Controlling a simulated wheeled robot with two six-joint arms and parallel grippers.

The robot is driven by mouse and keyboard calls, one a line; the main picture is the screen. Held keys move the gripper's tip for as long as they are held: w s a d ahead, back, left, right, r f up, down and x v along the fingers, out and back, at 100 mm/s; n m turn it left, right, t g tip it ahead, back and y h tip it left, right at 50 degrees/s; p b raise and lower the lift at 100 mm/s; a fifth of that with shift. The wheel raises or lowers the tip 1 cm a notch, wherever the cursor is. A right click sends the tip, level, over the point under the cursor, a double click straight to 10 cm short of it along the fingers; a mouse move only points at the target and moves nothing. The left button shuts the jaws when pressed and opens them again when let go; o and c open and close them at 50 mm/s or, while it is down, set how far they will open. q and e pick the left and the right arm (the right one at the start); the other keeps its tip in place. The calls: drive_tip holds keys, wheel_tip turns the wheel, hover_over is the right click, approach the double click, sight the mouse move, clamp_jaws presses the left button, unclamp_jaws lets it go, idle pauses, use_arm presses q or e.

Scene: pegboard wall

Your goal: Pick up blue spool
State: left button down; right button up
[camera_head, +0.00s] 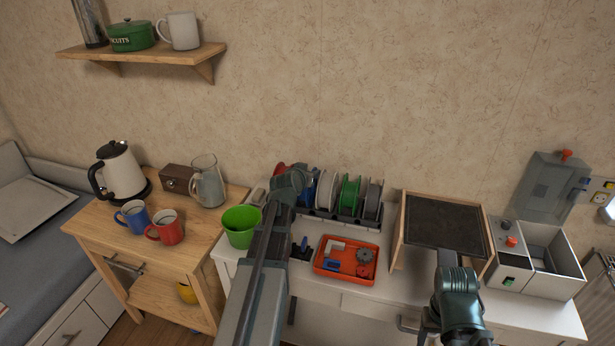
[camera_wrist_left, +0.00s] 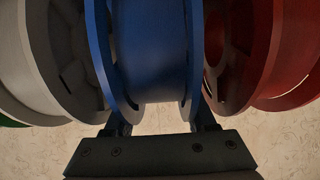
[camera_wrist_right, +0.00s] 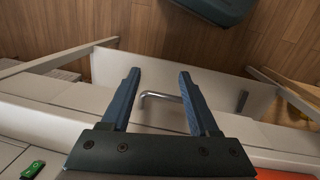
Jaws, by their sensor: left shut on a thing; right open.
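The blue spool (camera_wrist_left: 150,45) fills the middle of the left wrist view, between a white spool (camera_wrist_left: 50,50) and a red spool (camera_wrist_left: 290,50). My left gripper (camera_wrist_left: 158,115) is shut on the blue spool, with a finger at each side of it. In the head view the blue spool (camera_head: 310,192) is mostly hidden behind my left arm, at the left part of the spool row. My right gripper (camera_wrist_right: 158,85) is open and empty, above the front of the white counter.
White, green and grey spools (camera_head: 349,194) stand in the rack to the right. An orange tray (camera_head: 318,268) of small parts lies in front. A green cup (camera_head: 241,226) stands to the left. A wood-framed dark board (camera_head: 445,222) and a grey box (camera_head: 558,262) are on the right.

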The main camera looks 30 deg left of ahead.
wheel_tip(320, 180, up, 10)
drive_tip(key=p, duration=0.9)
drive_tip(key=shift+p, duration=0.4)
drive_tip(key=shift+c, duration=0.3)
